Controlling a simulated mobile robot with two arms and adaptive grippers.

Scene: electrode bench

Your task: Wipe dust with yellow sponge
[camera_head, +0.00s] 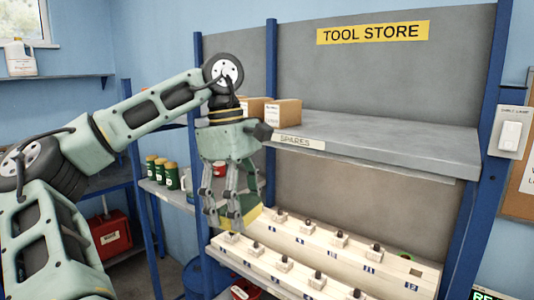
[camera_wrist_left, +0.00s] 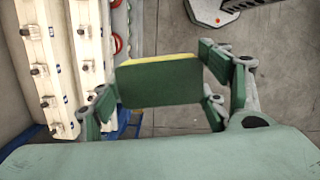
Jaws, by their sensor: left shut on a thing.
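The yellow sponge (camera_head: 245,219) shows as a yellow patch at my left gripper's fingertips in the head view. In the left wrist view the sponge (camera_wrist_left: 160,82) turns a dark green face to the camera, with a thin yellow edge along its top. My left gripper (camera_head: 222,215) is shut on it, with fingers on both sides. It hangs downward in front of the lower shelf, by the left end of the pale racks. The fingers partly hide the sponge in the head view. I cannot make out any dust. My right gripper is not in view.
Pale racks (camera_head: 262,238) with several dark-knobbed pieces fill the lower shelf. Above is a grey shelf (camera_head: 400,148), mostly bare, with cardboard boxes (camera_head: 283,113) at its left end. Green cans (camera_head: 160,171) stand to the left. Blue posts (camera_head: 271,100) frame the unit.

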